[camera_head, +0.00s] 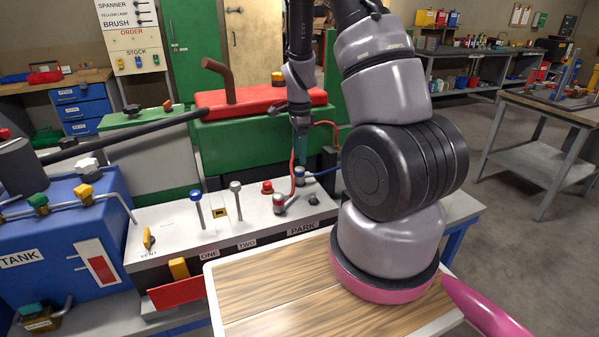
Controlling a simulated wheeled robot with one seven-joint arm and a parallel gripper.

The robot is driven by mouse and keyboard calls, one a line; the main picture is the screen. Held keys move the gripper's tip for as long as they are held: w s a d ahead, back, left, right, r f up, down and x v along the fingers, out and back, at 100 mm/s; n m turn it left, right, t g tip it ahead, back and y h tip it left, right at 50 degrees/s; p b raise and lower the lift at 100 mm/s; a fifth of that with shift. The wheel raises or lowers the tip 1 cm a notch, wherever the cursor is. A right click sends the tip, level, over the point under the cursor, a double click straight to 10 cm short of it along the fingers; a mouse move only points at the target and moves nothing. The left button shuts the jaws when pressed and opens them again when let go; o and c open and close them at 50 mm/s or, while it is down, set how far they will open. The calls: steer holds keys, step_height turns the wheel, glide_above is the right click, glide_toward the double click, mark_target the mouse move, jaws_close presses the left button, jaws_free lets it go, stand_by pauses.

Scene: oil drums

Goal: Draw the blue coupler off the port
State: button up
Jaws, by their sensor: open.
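The blue coupler (300,176) is a small grey fitting with a blue band, at the right part of the grey bench top. A blue hose (326,171) runs from it to the right. The port beneath it is hidden by the coupler. My gripper (301,160) points down just above the blue coupler, its teal fingers seen nearly edge-on. It is open. Whether the fingers straddle the coupler's top or stop above it, I cannot tell.
A second coupler (279,202) with a red hose stands just left of the blue one. Blue-topped (196,196) and grey-topped (235,188) posts stand farther left. Labels ONE, TWO and PARK line the front edge. A blue tank (60,225) is at left.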

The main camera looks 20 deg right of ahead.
mark_target(299, 168)
steer(key=shift+f, duration=3.85)
jaws_close()
